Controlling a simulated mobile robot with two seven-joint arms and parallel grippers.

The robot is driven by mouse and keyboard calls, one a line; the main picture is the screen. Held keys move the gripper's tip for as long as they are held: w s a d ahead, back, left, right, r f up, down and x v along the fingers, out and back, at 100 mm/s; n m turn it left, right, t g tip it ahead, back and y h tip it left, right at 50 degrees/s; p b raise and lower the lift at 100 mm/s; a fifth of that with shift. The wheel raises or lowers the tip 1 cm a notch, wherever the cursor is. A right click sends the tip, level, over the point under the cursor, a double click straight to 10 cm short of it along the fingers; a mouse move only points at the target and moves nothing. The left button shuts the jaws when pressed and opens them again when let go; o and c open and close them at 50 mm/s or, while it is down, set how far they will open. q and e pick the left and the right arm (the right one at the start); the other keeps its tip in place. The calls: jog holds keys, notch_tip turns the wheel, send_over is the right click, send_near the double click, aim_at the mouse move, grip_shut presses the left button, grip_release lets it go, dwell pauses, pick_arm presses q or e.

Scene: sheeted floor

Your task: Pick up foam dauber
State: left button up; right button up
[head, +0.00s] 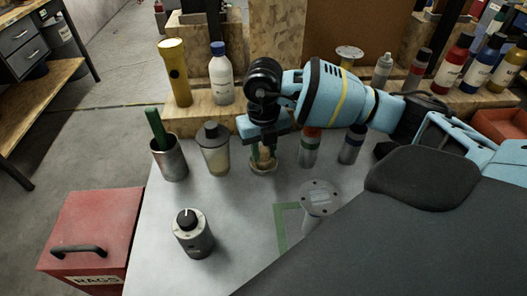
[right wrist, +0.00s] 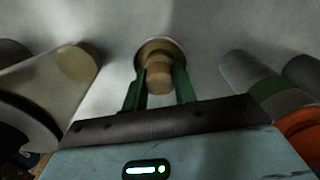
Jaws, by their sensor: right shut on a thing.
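The foam dauber shows as a tan wooden knob (head: 264,155) at the back middle of the grey tabletop in the head view. A round, pale-rimmed base lies under it; I cannot tell whether that is its foam end or a separate dish. My right gripper (head: 265,153) points down from above and is shut on the knob. In the right wrist view the green fingers (right wrist: 160,84) stand on both sides of the wooden knob (right wrist: 159,72). I cannot tell whether the dauber touches the table. My left gripper is not in view.
Left of the dauber stand a grey-capped bottle (head: 216,155) and a metal cup (head: 169,160) with a green handle. Small bottles (head: 310,147) stand close on its right. A metal canister (head: 192,236) and a flanged post (head: 320,200) are nearer. A wooden ledge (head: 195,118) bounds the back.

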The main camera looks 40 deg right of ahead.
aim_at(265, 149)
jog(key=shift+r, duration=0.15)
